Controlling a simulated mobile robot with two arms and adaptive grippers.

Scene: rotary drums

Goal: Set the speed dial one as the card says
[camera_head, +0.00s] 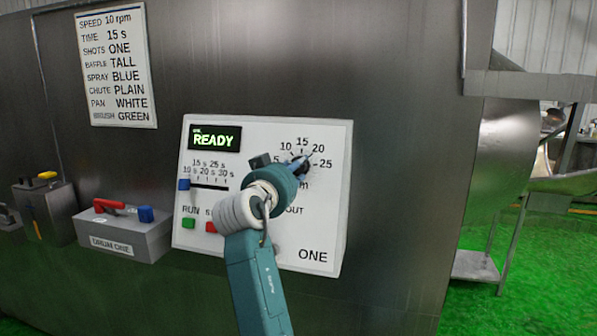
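The speed dial (301,163) is on the white panel marked ONE (316,232), under a scale reading 5, 10, 15, 20, 25. Blue and dark parts show at the dial, but its pointer setting cannot be read. The card (116,65) on the drum wall gives speed 10 rpm. My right gripper is not in view.
The panel display (214,138) reads READY. A blue-knobbed slider (184,184), a green button (188,223) and a red button (211,227) lie left of the wrist. A grey box (123,237) with a red handle stands further left. The wall right of the panel is clear.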

